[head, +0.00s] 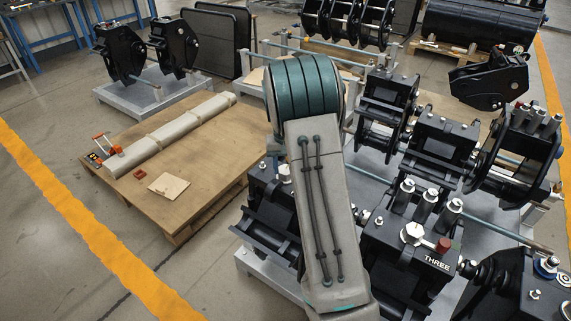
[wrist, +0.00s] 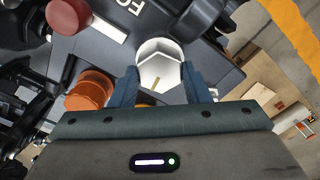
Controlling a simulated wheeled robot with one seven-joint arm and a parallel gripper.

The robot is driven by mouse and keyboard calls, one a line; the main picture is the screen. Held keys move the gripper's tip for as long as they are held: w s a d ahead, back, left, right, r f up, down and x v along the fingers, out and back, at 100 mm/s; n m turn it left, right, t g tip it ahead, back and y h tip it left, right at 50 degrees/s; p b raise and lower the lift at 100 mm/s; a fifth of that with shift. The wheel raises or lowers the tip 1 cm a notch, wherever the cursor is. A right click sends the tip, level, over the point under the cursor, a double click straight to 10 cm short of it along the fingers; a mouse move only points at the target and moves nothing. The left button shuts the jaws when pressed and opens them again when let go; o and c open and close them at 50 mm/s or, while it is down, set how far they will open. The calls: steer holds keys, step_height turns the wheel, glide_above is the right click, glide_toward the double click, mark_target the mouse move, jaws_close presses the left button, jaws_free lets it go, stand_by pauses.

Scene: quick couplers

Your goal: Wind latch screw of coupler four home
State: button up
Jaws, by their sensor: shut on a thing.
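In the wrist view the latch screw (wrist: 160,62) is a pale hexagonal head on the dark top of coupler four (wrist: 120,45). Part of its white lettering, "FO", shows upside down. My gripper (wrist: 161,84) has its two blue fingers on either side of the screw head and is shut on it. A dark red knob (wrist: 68,14) and a short white bar (wrist: 106,28) sit on the coupler, up and left of the screw. In the head view my arm hides the gripper and the screw.
An orange cylinder (wrist: 89,90) stands close left of my fingers in the wrist view. In the head view coupler three (head: 400,250) stands right of my arm, with more black couplers around it. A wooden pallet (head: 205,150) with a grey roll lies left.

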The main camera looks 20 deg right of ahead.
steer(key=shift+w+d+r+m, duration=0.1)
steer(key=shift+r+m, duration=0.05)
steer(key=shift+m, duration=0.75)
steer(key=o, duration=1)
steer(key=shift+c, duration=0.2)
step_height(320, 180, up, 14)
steer(key=p, duration=0.1)
